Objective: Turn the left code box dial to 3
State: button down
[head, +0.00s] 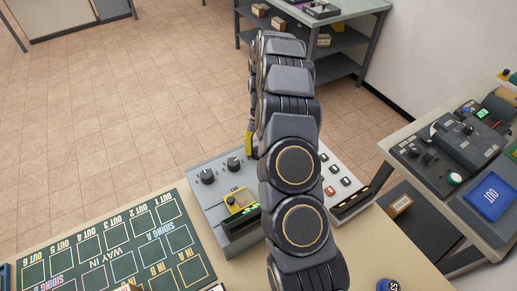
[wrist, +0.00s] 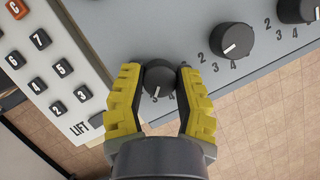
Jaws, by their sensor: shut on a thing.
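The grey code box (head: 192,180) carries a row of black dials. My gripper (wrist: 159,68) has its yellow fingers on either side of the dial (wrist: 158,72) nearest the keypad, at the left of the row in the wrist view. It is shut on that dial, whose white mark points down, near a small 3; its exact setting is hard to tell. In the head view, my gripper (head: 249,140) is mostly behind my arm and hides this dial. The middle dial (wrist: 232,40) and the far dial (wrist: 296,9) are free; the middle mark points down-left.
A keypad (wrist: 65,60) marked LIFT stands close to my gripper in the wrist view. A green track board (head: 118,235) lies at lower left in the head view. A side table with a blue tray (head: 488,196) stands right. Tiled floor lies behind the box.

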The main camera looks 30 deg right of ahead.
jog(key=shift+f+n, duration=0.1)
jog(key=shift+n, duration=0.6)
jog(key=c, duration=0.6)
grip_release()
jog(key=shift+c, duration=0.2)
jog(key=v, duration=1.2)
jog(key=shift+w+a, duration=0.2)
